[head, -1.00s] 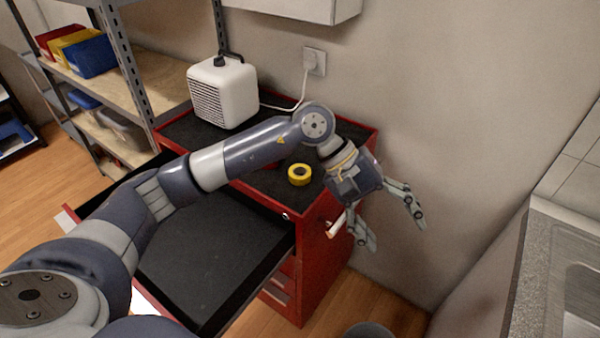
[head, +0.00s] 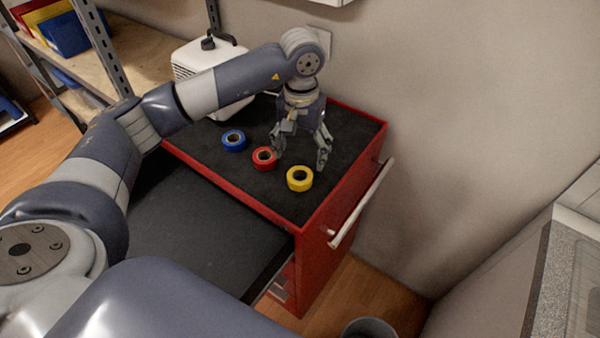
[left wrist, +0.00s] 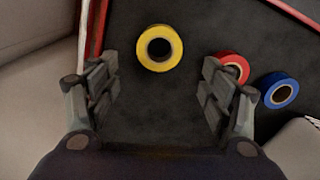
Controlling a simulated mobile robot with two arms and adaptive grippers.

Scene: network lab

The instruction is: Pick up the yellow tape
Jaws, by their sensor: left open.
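The yellow tape (head: 300,178) is a roll lying flat on the black top of the red tool cabinet, near its front right corner. My left gripper (head: 301,160) is open and points down over the cabinet top, just behind the yellow tape and empty. A red tape roll (head: 264,158) lies beside the gripper's left finger in the head view. My right gripper is not in view.
A blue tape roll (head: 234,140) lies further left on the cabinet top. A white heater (head: 192,62) stands at the back left, behind my arm.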

